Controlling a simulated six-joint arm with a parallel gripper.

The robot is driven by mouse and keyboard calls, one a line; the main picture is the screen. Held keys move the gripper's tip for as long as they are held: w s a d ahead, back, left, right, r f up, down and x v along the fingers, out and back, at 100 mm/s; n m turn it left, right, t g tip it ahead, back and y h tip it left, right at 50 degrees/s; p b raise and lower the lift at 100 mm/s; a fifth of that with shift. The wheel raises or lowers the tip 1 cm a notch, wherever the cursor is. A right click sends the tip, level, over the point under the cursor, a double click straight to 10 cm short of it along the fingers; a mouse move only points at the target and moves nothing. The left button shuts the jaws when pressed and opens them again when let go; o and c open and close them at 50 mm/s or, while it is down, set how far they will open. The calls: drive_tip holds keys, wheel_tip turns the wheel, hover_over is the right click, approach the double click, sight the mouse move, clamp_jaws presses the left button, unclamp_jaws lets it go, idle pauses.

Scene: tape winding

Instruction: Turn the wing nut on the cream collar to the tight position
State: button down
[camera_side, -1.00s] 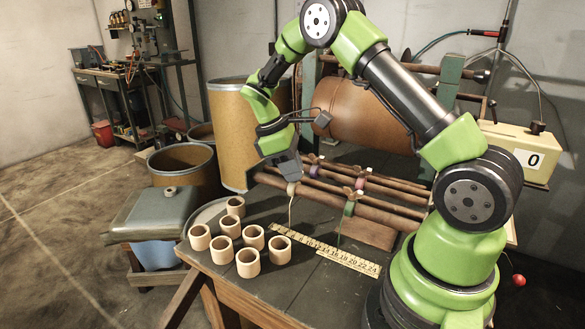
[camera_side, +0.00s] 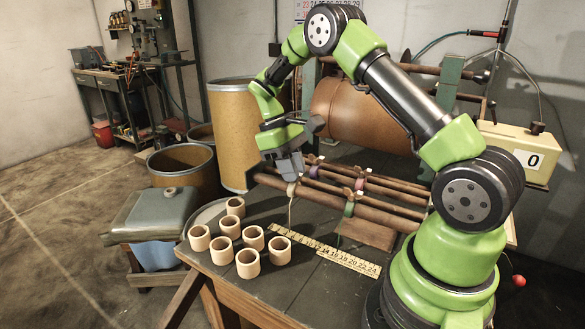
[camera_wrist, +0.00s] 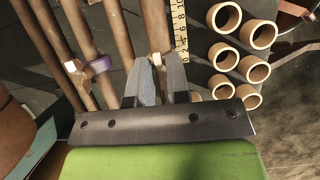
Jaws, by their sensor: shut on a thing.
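The cream collar (camera_side: 291,189) sits around the front brown pipe, near its left end, with a pale strip hanging below it. My gripper (camera_side: 291,178) points down onto the top of this collar. In the wrist view my gripper (camera_wrist: 158,62) has its two grey fingers close together, shut on the wing nut. The fingers mostly hide the wing nut, so its angle cannot be told.
A green collar (camera_side: 350,208) is further right on the front pipe. Several cream cups (camera_side: 249,263) and a yellow ruler (camera_side: 325,249) lie on the table in front. A large brown roll (camera_side: 355,117) stands behind.

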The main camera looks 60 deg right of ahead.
drive_tip(key=c, duration=1.2)
unclamp_jaws()
drive_tip(key=v, duration=0.9)
drive_tip(key=shift+w+r, duration=0.15)
drive_tip(key=shift+r, duration=0.25)
